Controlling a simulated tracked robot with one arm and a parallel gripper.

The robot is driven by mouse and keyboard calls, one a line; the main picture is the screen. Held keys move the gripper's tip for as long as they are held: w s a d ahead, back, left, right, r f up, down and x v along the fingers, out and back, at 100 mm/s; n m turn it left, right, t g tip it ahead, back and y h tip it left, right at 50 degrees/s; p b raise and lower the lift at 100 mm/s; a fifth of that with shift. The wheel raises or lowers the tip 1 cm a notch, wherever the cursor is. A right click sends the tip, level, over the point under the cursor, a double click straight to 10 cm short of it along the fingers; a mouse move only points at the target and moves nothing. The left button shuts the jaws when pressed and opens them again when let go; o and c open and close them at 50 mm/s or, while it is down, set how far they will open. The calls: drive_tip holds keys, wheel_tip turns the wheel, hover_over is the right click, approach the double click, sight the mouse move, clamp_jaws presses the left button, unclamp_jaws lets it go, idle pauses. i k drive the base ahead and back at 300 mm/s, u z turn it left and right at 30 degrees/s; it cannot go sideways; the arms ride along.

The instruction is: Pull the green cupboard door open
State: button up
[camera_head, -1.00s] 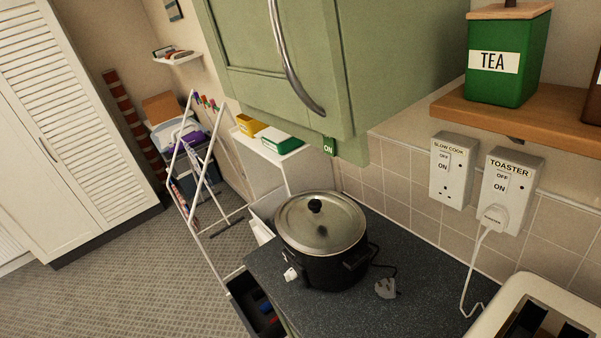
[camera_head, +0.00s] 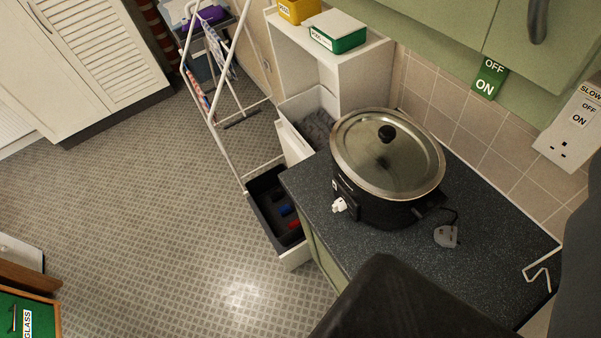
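The green cupboard door (camera_head: 565,45) is at the top right, cut off by the picture's upper edge. It looks shut against the cupboard. Only the lower end of its dark curved handle (camera_head: 537,20) shows. Two dark blurred shapes, one at the bottom and one at the right edge, look like the fingers of my gripper (camera_head: 488,215). They are wide apart, with worktop between them and nothing held. They are below the handle in the picture and apart from it.
A slow cooker (camera_head: 385,155) with a glass lid stands on the dark worktop (camera_head: 325,215), a loose plug (camera_head: 446,235) beside it. White switch sockets (camera_head: 575,125) are on the tiled wall. A drying rack (camera_head: 215,90) and open drawer (camera_head: 275,210) stand left. The floor (camera_head: 130,210) is largely clear.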

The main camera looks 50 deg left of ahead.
sight(333, 274)
drive_tip(key=u, duration=0.9)
drive_tip(key=k, duration=1.1)
drive_tip(key=z, duration=0.05)
